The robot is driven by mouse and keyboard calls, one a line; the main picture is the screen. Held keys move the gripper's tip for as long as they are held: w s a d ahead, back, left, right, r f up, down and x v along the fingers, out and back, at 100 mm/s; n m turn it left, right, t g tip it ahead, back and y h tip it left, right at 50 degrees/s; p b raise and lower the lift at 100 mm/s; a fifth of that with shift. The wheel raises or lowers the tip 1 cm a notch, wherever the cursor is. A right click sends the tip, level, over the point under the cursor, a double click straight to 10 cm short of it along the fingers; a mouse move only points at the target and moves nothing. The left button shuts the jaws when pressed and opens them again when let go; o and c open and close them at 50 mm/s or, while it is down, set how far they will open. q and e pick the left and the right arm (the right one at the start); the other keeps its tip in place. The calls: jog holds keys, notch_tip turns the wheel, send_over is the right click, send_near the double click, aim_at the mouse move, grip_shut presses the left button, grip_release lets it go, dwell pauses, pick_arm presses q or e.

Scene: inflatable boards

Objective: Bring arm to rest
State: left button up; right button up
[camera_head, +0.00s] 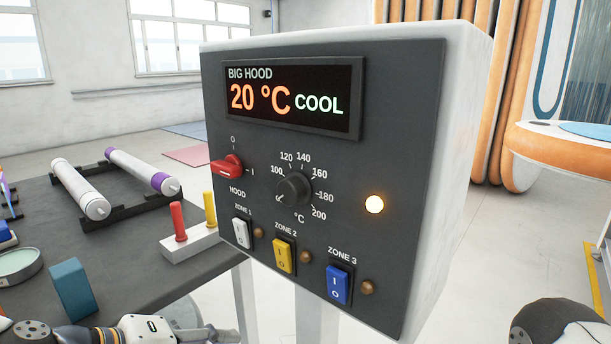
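My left arm comes in along the bottom left edge. The control box (412,150) stands in the middle. Its display (292,97) reads BIG HOOD, 20 °C, COOL. It has a red rotary switch (227,166), a black temperature dial (293,190) and a lit orange lamp (374,204). Neither arm touches the box.
White, yellow and blue zone switches (337,285) line the box's lower face. A dark table (150,243) at left holds two rollers (80,188), a white block with red and yellow handles (190,243), a teal piece (73,290) and a round tin. An orange-edged table (560,148) stands at right.

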pick_arm(q)
jog(key=s+a+f+m+g+y, duration=0.1)
jog(key=s+f+m+g+y, duration=0.2)
jog(key=s+f, duration=0.9)
jog(key=s+a+f+m+g+y, duration=0.1)
jog(key=s+a+f+g, duration=0.1)
jog(key=s, duration=0.5)
jog(key=s+a+f+m+g+y+p, duration=0.1)
jog(key=s+a+f+m+g+y, duration=0.1)
jog(key=s+f, duration=0.3)
jog(key=s+a+f+m+g+y, duration=0.1)
jog(key=s+a+f+m+g, duration=0.1)
jog(key=s, duration=0.8)
jog(key=shift+a+f+g+p, duration=0.35)
jog(key=shift+a+f+g, duration=0.25)
jog(key=shift+f, duration=0.35)
pick_arm(e)
jog(key=shift+w+r+t, duration=0.5)
jog(key=shift+w+r, duration=0.7)
